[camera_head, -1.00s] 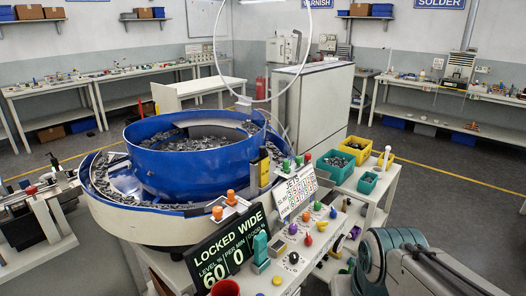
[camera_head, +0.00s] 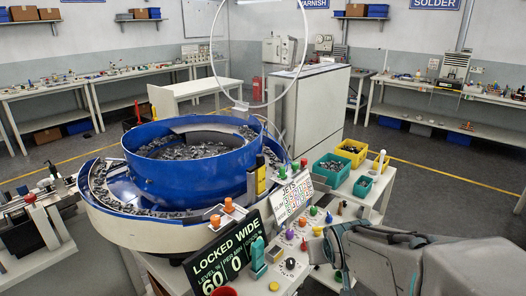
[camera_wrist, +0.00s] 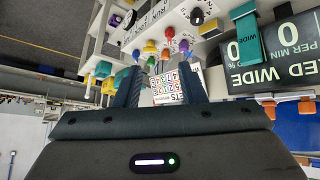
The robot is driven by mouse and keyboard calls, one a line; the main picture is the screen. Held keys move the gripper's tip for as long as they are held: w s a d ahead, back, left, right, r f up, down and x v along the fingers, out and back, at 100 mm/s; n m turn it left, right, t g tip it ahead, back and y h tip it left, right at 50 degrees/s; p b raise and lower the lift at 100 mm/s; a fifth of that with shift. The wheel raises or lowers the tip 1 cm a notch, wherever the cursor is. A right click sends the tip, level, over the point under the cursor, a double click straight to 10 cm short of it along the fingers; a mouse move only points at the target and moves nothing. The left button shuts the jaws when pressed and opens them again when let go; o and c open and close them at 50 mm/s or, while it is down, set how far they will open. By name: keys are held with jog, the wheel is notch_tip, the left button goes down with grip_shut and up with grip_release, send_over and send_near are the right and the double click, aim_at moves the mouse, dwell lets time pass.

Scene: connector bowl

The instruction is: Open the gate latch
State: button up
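I cannot tell for certain which part is the gate latch. A teal lever (camera_head: 258,255) stands on the panel beside the black sign (camera_head: 222,258) reading "LOCKED WIDE"; it also shows in the wrist view (camera_wrist: 248,38). Two orange knobs (camera_head: 222,213) sit on brackets at the rim of the blue bowl (camera_head: 190,175). My gripper (camera_wrist: 160,76) is open and empty. Its two dark fingers point at the panel's coloured knobs, with the numbered card (camera_wrist: 172,88) seen between them. The teal lever is right of the fingers in the wrist view. My arm hides the panel's right end in the head view.
Coloured knobs (camera_head: 304,244) crowd the panel front. Green and yellow bins (camera_head: 352,151) of parts stand on a side table at the right. A tall grey cabinet (camera_head: 312,110) stands behind.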

jog(key=w+a+r+n+t+y+p, duration=0.25)
jog(key=w+a+r+t, duration=0.2)
jog(key=w, duration=0.45)
jog(key=t+y+p, duration=0.3)
jog(key=t+y, duration=0.1)
jog(key=y, duration=0.2)
send_near(260, 158)
jog(key=shift+n+h, duration=0.25)
jog(key=shift+n, duration=0.2)
jog(key=p+x, duration=0.3)
jog(key=x, duration=0.6)
jog(key=shift+w+a+r, duration=0.15)
jog(key=shift+w, duration=0.05)
jog(key=shift+p+x, duration=0.3)
jog(key=shift+x, duration=0.45)
grip_shut()
